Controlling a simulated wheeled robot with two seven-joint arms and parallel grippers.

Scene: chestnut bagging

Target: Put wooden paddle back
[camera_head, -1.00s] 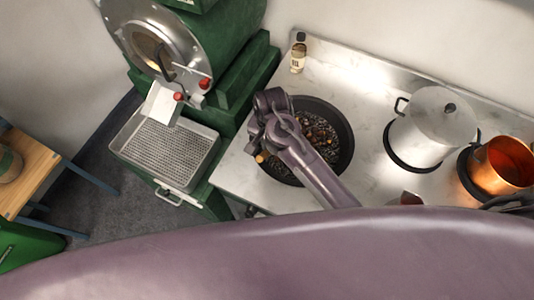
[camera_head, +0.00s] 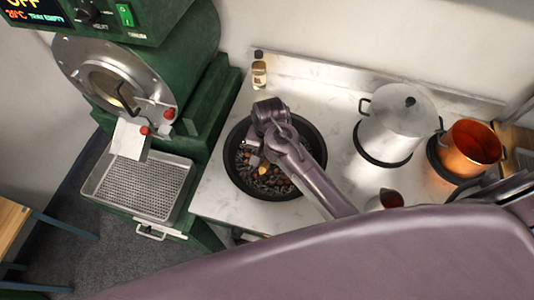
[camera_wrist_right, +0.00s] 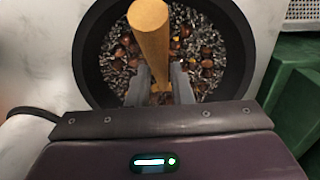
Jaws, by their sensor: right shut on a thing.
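The wooden paddle (camera_wrist_right: 150,28) shows in the right wrist view as a thick, light-brown round handle between my right gripper's fingers (camera_wrist_right: 161,90). The gripper is shut on it. The paddle's lower end is hidden among the pan's contents or behind the fingers. Below is a round black pan (camera_wrist_right: 88,62) holding dark grains and brown chestnuts. In the head view my right gripper (camera_head: 254,158) is over the left part of the pan (camera_head: 318,140). The paddle cannot be made out clearly there. My left gripper is not in view.
A lidded steel pot (camera_head: 392,130) and a copper pot (camera_head: 472,145) stand right of the pan on the pale counter (camera_head: 335,85). A small bottle (camera_head: 259,72) stands behind it. A green roaster (camera_head: 190,60) with a perforated tray (camera_head: 140,188) is left.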

